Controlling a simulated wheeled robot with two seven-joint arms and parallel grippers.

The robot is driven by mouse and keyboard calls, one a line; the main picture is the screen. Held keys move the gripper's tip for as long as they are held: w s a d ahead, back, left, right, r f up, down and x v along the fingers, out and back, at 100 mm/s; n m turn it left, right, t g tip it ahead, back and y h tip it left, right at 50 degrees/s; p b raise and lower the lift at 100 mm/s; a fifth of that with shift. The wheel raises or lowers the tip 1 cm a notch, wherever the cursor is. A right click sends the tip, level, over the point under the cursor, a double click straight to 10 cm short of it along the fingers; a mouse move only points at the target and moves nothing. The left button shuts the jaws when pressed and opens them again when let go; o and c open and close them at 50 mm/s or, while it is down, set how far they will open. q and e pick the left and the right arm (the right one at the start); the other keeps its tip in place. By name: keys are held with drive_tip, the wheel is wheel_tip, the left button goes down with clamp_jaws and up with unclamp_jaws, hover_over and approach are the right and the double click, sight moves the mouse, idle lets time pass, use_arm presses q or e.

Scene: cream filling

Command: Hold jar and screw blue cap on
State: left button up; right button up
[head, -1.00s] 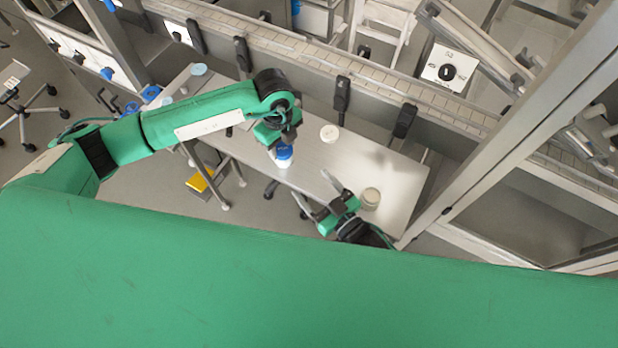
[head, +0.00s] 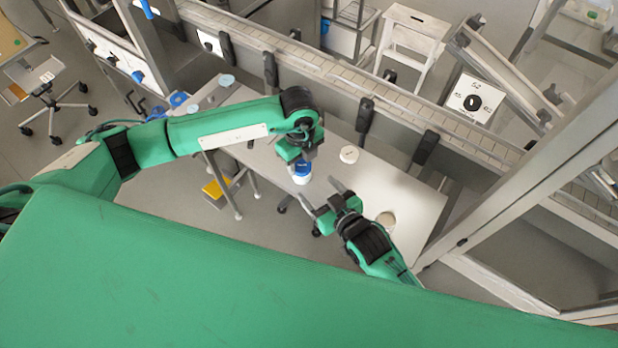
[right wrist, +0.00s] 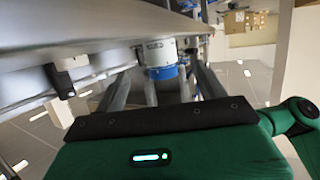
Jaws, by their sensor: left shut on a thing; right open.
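My left gripper (head: 298,152) is shut on the blue cap (head: 302,168), at the table's near edge. The white jar (head: 302,180) is directly below the cap; I cannot tell whether they are screwed together. My right gripper (head: 318,188) is open and empty, just below and right of the jar, its fingers pointing toward it. In the right wrist view, which looks upside down, the white jar (right wrist: 160,50) and blue cap (right wrist: 163,72) appear ahead between the spread fingers, apart from them.
The grey table (head: 415,195) holds a white round piece (head: 349,155) and a pale round container (head: 386,220) beside my right arm. Blue items (head: 178,99) and a light-blue lid (head: 226,80) lie at its far left. A conveyor rail (head: 330,70) runs behind.

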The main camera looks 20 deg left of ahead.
sight(307, 178)
drive_tip(key=x, duration=0.7)
drive_tip(key=shift+w+a, duration=0.1)
drive_tip(key=shift+a, duration=0.1)
drive_tip(key=c, duration=1.1)
use_arm(q)
drive_tip(key=shift+o, duration=0.8)
use_arm(e)
drive_tip(key=shift+c, duration=0.3)
use_arm(q)
drive_tip(key=c, duration=0.5)
drive_tip(key=shift+o, duration=0.2)
drive_tip(key=m, duration=0.4)
drive_tip(key=shift+m, duration=0.9)
